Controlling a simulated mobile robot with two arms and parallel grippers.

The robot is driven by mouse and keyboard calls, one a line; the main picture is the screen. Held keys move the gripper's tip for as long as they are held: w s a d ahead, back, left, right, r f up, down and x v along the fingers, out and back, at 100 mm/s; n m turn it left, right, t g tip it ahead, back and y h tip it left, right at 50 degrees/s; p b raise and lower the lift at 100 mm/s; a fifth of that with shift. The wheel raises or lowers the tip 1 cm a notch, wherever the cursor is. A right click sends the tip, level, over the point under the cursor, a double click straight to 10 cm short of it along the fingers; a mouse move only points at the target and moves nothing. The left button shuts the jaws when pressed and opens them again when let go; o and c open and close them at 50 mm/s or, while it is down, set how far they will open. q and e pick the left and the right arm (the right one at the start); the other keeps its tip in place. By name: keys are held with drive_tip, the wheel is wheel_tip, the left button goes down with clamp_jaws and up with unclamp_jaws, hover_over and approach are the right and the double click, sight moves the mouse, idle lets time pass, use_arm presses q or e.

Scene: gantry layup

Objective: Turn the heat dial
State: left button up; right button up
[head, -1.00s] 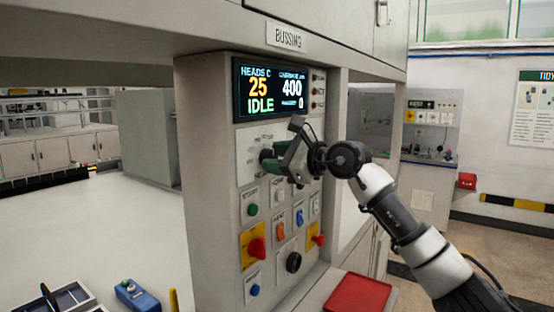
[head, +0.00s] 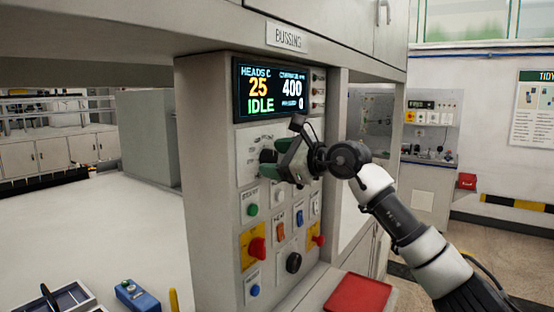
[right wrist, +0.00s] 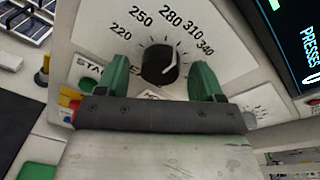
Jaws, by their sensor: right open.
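The heat dial (right wrist: 159,64) is a black round knob with a white pointer mark. In the right wrist view it sits on a pale scale plate with numbers from 220 to 340. My right gripper (right wrist: 160,80) is open, with one green finger on each side of the dial. I cannot tell whether the fingers touch it. In the head view my right gripper (head: 272,162) is at the upper part of the control panel (head: 217,150) and hides most of the dial. The display (head: 272,90) reads 25, 400 and IDLE. My left gripper is not in view.
Below the gripper are a green button (head: 252,210), rocker switches, a red knob (head: 257,248) on yellow, a black knob (head: 293,262) and a blue button (head: 255,290). A red tray (head: 358,294) lies at the panel's foot. A white worktop (head: 100,230) extends left.

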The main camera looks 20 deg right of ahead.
drive_tip(key=b+v, duration=0.3)
drive_tip(key=v, duration=0.7)
drive_tip(key=shift+s+d+b, duration=0.25)
drive_tip(key=shift+s+b, duration=0.05)
drive_tip(key=shift+b, duration=0.05)
drive_tip(key=shift+f, duration=0.1)
